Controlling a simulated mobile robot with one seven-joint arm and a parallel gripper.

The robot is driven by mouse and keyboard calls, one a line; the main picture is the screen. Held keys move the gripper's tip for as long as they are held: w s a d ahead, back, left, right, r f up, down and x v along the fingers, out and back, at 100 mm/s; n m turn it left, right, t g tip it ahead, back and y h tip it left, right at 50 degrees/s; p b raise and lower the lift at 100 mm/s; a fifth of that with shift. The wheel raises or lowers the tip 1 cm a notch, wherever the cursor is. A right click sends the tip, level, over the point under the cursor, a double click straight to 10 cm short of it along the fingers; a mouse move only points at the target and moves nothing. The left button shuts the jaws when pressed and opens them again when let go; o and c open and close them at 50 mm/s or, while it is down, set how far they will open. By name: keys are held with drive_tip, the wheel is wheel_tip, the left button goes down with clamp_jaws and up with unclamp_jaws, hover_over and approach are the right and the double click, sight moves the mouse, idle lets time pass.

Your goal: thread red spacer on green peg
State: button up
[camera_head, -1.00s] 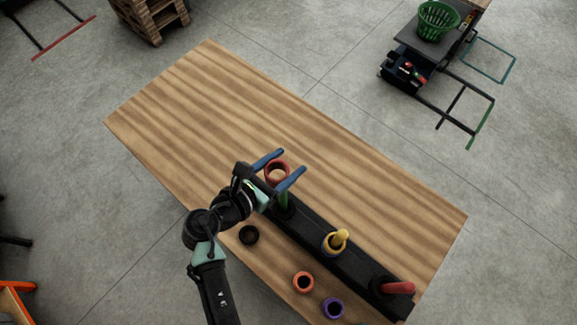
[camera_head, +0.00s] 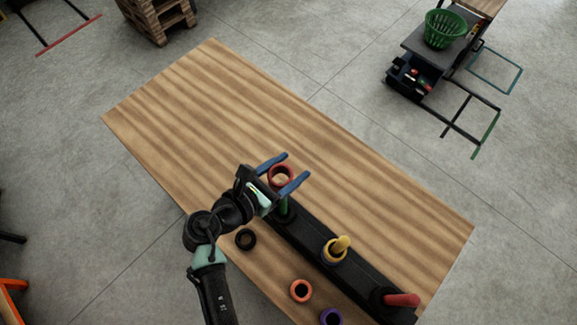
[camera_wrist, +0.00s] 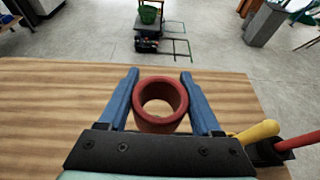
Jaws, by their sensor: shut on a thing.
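My gripper (camera_head: 294,165) has its two blue fingers shut on the red spacer (camera_head: 281,174), a thick ring. In the wrist view the red spacer (camera_wrist: 160,99) sits between the blue fingers, its hole facing the camera, with wood visible through it. The green peg (camera_head: 284,207) stands on the far-left end of the black rack (camera_head: 309,242).
A yellow peg (camera_head: 342,243) with rings at its base and a red peg (camera_head: 403,300) stand further along the rack. A black ring (camera_head: 245,239), an orange ring (camera_head: 301,290) and a purple ring (camera_head: 331,317) lie on the wooden table (camera_head: 215,115). Its back half is clear.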

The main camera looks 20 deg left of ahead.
drive_tip(key=shift+f+b, duration=1.5)
drive_tip(key=shift+f, duration=1.05)
drive_tip(key=o, duration=1.4)
drive_tip(key=b+v, duration=0.2)
drive_tip(key=v, duration=1.1)
